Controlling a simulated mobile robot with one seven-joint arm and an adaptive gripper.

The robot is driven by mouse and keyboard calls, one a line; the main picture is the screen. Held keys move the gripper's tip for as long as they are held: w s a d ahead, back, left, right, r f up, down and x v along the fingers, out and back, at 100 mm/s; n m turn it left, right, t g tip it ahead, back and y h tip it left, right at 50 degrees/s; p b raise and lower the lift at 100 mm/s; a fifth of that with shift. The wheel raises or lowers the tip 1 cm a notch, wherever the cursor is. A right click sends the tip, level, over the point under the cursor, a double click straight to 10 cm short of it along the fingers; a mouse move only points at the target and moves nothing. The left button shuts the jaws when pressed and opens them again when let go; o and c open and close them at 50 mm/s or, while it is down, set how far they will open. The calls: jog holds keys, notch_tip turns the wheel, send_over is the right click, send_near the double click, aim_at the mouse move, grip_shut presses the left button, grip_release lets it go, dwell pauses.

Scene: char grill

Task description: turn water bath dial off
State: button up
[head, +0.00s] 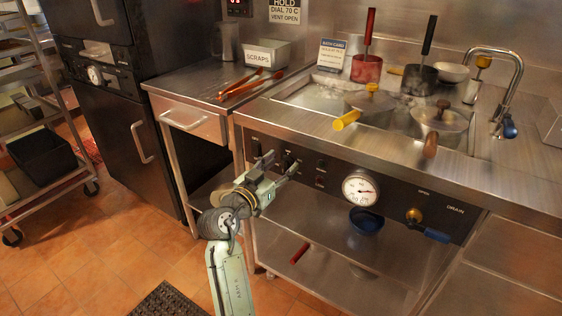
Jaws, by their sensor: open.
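The water bath (310,92) is sunk in the steel counter, with pots and red- and black-handled tools in it. Its dark front panel (325,195) carries a round white gauge (360,189) with a red needle, small switches (321,172) left of the gauge, and a brass drain valve (413,215) with a blue lever at the right. My gripper (283,164) is open in front of the panel's left part, its fingers pointing at the panel. Dark knob shapes show around the fingertips, partly hidden by them. I cannot tell which is the bath dial, its setting, or whether a finger touches it.
A side counter (192,84) with a scraps bin (268,52) and red tongs stands to the left, beside a dark oven cabinet (110,120). A black mat (168,301) lies on the tiled floor.

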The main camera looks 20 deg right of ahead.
jog(key=shift+w+d, duration=0.15)
jog(key=shift+d, duration=0.1)
jog(key=shift+c, duration=0.5)
jog(key=c, duration=1)
